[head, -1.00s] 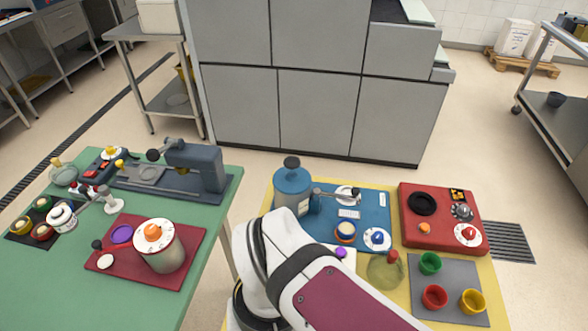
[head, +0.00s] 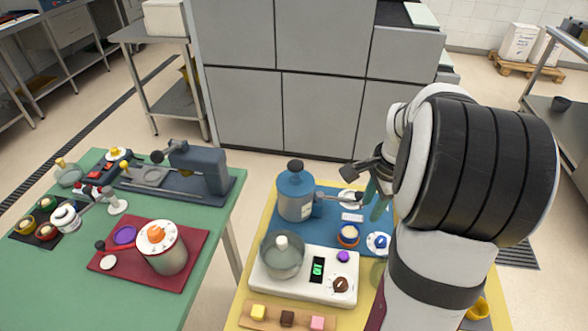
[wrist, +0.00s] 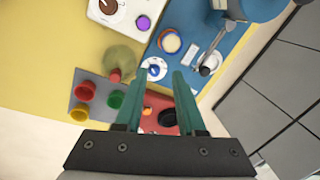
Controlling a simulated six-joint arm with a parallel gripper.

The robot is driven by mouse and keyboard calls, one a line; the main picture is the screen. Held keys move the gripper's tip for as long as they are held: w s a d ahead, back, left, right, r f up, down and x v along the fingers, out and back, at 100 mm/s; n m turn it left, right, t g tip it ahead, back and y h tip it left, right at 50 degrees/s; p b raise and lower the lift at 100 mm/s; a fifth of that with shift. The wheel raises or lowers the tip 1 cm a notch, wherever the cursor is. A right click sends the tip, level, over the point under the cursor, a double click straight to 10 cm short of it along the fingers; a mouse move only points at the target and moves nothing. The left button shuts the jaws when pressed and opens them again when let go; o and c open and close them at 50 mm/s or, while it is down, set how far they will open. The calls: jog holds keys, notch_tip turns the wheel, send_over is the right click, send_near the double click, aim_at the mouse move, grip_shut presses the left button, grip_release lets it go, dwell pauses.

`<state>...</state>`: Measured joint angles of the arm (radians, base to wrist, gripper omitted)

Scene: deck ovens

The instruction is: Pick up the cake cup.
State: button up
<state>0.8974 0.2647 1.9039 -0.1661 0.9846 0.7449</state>
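A small round cup with a pale top and an orange and blue side (head: 348,236) stands on the blue mat; I take it as the cake cup, though no label confirms this. It also shows in the wrist view (wrist: 170,43), beyond my fingertips. My gripper (head: 375,201) hangs above the right part of the blue mat, to the right of the cup in the head view. In the wrist view its two green fingers (wrist: 163,72) are apart with nothing held between them. The cup is apart from the fingers.
A blue canister (head: 295,195), a white scale with a glass jar (head: 327,284) and a white dial (head: 378,243) stand near the cup. The wrist view shows red (wrist: 84,90), yellow (wrist: 80,112) and green (wrist: 116,99) cups on a grey mat, and a round flask (wrist: 120,57).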

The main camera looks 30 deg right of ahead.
send_near(354, 236)
jog(key=f, duration=0.2)
jog(key=a+f, duration=0.2)
jog(key=f, duration=0.1)
jog(key=shift+s+f, duration=0.15)
jog(key=shift+f, duration=0.15)
grip_shut()
dwell(1.0)
